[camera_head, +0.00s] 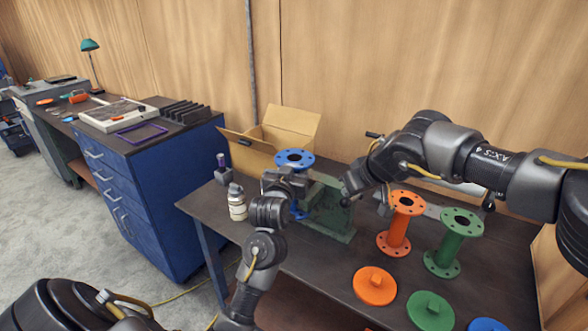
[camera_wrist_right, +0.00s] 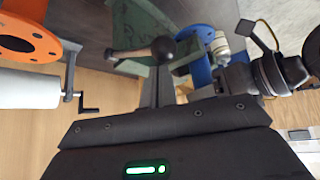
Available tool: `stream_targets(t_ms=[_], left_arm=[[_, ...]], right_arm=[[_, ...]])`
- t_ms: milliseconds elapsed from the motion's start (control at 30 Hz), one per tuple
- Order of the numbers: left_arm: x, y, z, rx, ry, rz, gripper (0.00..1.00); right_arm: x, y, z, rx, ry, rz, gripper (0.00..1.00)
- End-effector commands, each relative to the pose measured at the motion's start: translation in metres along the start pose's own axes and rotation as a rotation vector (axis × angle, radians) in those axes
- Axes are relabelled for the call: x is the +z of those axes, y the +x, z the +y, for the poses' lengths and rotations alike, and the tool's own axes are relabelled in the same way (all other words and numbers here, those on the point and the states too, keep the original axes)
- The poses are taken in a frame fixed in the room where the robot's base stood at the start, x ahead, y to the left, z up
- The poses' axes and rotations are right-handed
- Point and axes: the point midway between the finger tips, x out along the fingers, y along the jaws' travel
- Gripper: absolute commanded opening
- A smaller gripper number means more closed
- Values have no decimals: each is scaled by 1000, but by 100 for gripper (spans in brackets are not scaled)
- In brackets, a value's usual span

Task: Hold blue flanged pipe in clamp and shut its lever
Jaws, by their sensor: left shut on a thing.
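The blue flanged pipe (camera_head: 295,158) stands upright at the left side of the green clamp (camera_head: 332,212). Its top flange shows above my left gripper (camera_head: 287,185), which is shut on the pipe; its lower flange shows below. In the right wrist view the blue pipe (camera_wrist_right: 198,65) is beside the green clamp (camera_wrist_right: 138,22), with my left gripper (camera_wrist_right: 245,78) at it. A lever with a black ball (camera_wrist_right: 163,49) stands just ahead of my right gripper. My right gripper (camera_head: 352,187) is at the clamp's right side; its fingers are not clear. Whether the pipe is seated is hidden.
An orange flanged pipe (camera_head: 399,226) and a green one (camera_head: 448,245) stand right of the clamp. Orange (camera_head: 374,286) and green (camera_head: 430,311) discs lie in front. A white bottle (camera_head: 237,205) and a cardboard box (camera_head: 270,140) are left and behind.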

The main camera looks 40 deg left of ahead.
Motion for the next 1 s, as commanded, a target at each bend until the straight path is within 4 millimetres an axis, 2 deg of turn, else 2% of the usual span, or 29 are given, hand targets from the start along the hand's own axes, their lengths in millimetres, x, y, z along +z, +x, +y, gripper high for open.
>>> stream_targets(t_ms=[1000], left_arm=[[-1,0,2,4,-3,1,0]], right_arm=[[21,19,-7,0,1,-3,0]])
